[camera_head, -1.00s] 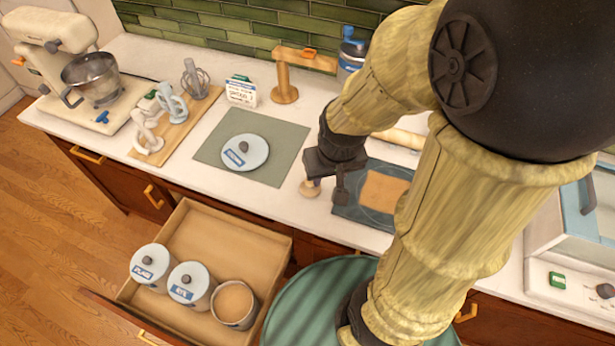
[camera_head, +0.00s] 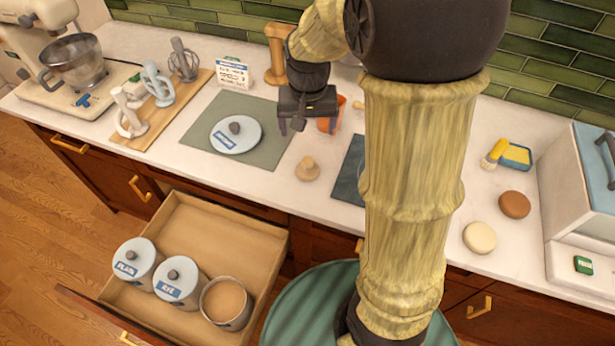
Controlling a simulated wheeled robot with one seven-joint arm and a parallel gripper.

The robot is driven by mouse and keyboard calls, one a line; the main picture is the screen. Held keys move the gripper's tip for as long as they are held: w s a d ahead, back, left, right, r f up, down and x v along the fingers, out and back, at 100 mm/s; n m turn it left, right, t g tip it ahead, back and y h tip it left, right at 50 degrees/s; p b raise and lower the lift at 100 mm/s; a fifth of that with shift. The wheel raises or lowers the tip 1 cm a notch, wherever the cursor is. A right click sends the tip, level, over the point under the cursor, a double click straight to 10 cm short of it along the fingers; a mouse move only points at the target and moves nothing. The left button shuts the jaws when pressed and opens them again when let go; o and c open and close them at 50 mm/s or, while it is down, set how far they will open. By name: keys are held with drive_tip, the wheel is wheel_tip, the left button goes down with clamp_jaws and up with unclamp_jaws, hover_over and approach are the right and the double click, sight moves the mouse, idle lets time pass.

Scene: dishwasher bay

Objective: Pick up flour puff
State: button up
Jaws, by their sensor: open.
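A small pale tan piece with a round knob on a wider base (camera_head: 307,169) stands on the white counter, just right of the grey-green mat. It may be the flour puff, but I cannot tell for sure. My gripper (camera_head: 291,126) is open and empty, pointing down. In the picture it is above and slightly left of the knobbed piece, apart from it, near the mat's right edge.
A lid (camera_head: 236,134) lies on the mat (camera_head: 200,132). An orange object (camera_head: 330,123) shows behind my gripper. The open drawer (camera_head: 215,222) holds lidded canisters (camera_head: 138,262) and an open one (camera_head: 227,303). Two round pieces (camera_head: 480,237) lie at right; my arm hides part of the counter.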

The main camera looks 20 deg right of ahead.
sight(308, 160)
drive_tip(key=shift+r, duration=0.1)
drive_tip(key=f, duration=0.4)
drive_tip(key=w+f+p, duration=0.1)
drive_tip(key=f, duration=0.7)
drive_tip(key=shift+w+d, duration=0.2)
drive_tip(key=shift+w, duration=0.1)
drive_tip(key=shift+f, duration=0.15)
drive_tip(key=shift+w+d+f+p, duration=0.1)
drive_tip(key=shift+w+f+p, duration=0.15)
drive_tip(key=shift+f, duration=0.6)
drive_tip(key=shift+w+f+p, duration=0.1)
drive_tip(key=shift+f+p, duration=0.2)
drive_tip(key=shift+f, duration=0.5)
drive_tip(key=shift+w+d+f+p, duration=0.1)
drive_tip(key=shift+w+f+p, duration=0.15)
drive_tip(key=shift+f, duration=0.6)
drive_tip(key=shift+s, duration=0.1)
drive_tip(key=shift+c, duration=0.5)
drive_tip(key=c, duration=1.1)
